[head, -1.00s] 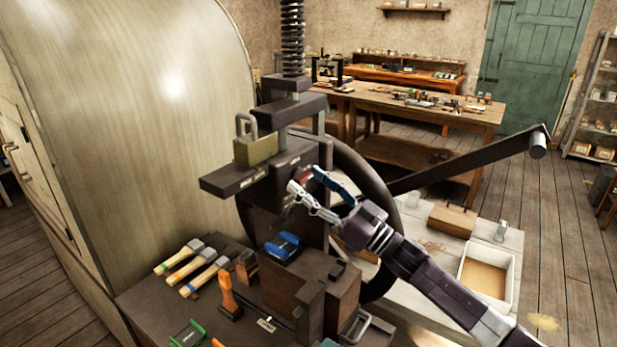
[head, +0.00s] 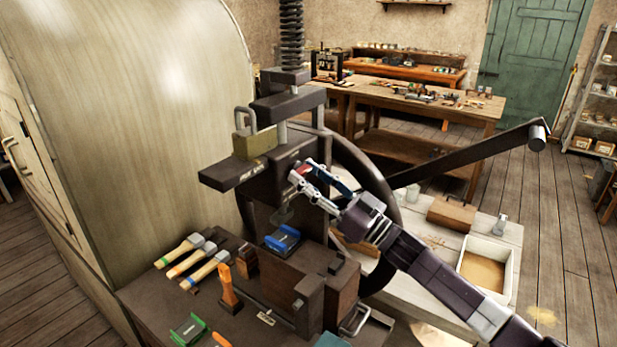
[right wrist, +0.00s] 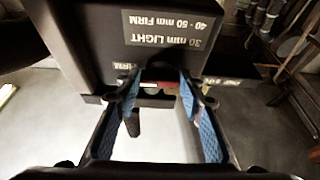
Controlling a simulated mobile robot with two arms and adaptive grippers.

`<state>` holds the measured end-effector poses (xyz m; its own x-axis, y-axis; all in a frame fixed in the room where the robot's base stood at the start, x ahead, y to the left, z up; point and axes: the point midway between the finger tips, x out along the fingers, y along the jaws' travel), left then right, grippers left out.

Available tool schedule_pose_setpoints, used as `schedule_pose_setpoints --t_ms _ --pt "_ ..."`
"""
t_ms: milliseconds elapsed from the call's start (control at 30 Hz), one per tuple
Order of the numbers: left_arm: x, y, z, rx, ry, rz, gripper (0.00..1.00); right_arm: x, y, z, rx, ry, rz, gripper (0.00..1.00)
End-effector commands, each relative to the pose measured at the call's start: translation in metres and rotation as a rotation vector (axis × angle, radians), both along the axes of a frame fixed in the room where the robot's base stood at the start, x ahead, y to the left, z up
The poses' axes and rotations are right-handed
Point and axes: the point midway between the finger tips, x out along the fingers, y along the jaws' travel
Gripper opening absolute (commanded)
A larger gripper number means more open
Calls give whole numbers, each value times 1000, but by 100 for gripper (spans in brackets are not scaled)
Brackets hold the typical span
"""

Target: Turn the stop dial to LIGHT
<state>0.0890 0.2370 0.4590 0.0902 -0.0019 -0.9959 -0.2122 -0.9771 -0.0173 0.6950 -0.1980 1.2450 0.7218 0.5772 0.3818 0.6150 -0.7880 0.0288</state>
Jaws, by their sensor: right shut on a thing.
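The handwheel press stands at the centre of the head view, with a dark head block (head: 277,173) in front of its wheel (head: 392,215). The stop dial shows as a small red part (head: 302,170) on the block's side, mostly hidden by my fingers. My right gripper (head: 307,172) comes in from the lower right and is shut on the dial. In the right wrist view the red dial (right wrist: 160,85) lies between the blue-padded fingertips. A plate (right wrist: 172,32) above it reads, upside down, "30 mm LIGHT" and "40 - 50 mm FIRM". My left gripper is not in view.
A brass padlock (head: 254,144) sits on the press arm close by. A blue-topped piece (head: 283,239) lies under the head. A long crank arm (head: 470,155) extends right above my arm.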

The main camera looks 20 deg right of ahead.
Motion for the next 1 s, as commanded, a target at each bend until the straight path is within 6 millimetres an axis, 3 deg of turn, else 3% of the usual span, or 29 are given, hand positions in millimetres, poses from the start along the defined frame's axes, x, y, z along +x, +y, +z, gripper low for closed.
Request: schedule_pose_setpoints --t_ms 500,1000 --pt "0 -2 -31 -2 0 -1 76 2 -3 -1 -298 -234 -2 12" --pt "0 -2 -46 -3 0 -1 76 3 -4 2 -673 -525 0 12"
